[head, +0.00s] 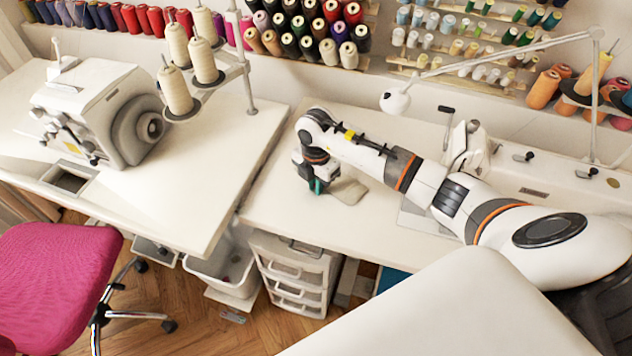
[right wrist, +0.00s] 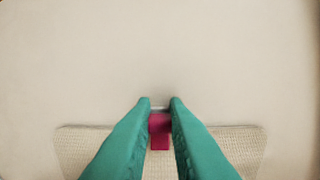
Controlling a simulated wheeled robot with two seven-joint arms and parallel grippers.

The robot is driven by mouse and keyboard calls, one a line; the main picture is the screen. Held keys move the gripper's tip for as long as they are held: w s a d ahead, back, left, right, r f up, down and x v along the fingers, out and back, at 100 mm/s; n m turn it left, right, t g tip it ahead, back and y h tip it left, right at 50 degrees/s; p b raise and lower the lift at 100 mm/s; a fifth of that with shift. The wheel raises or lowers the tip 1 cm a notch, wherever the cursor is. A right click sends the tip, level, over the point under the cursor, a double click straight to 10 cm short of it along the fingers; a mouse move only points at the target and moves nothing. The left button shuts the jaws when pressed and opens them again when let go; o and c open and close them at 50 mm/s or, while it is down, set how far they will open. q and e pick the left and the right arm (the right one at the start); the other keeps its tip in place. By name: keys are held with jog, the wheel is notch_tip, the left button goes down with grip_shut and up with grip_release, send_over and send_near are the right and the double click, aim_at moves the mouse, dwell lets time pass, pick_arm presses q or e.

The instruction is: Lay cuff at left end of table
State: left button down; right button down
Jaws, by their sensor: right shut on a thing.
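The cuff (head: 347,191) is a small beige knitted piece near the left end of the white sewing table (head: 285,208). In the right wrist view its woven fabric (right wrist: 85,145) spreads to both sides below the fingertips. My right gripper (head: 317,187) points down at the cuff's left side, its green fingers shut on a small red piece (right wrist: 159,130) at the cuff's edge. The fingers hide the cuff's middle in the wrist view. The cuff looks at or just above the tabletop; I cannot tell whether it touches. My left gripper is not in view.
A second white table with an overlock machine (head: 105,112) and thread cones (head: 175,90) stands to the left, past a narrow gap. A lamp (head: 395,101) hangs over the back. White drawers (head: 292,272) stand below. The tabletop around the cuff is clear.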

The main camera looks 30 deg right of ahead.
jog(key=c, duration=1.4)
grip_release()
jog(key=shift+f, duration=0.1)
jog(key=shift+c, duration=0.2)
notch_tip(320, 180, up, 12)
jog(key=shift+r, duration=0.2)
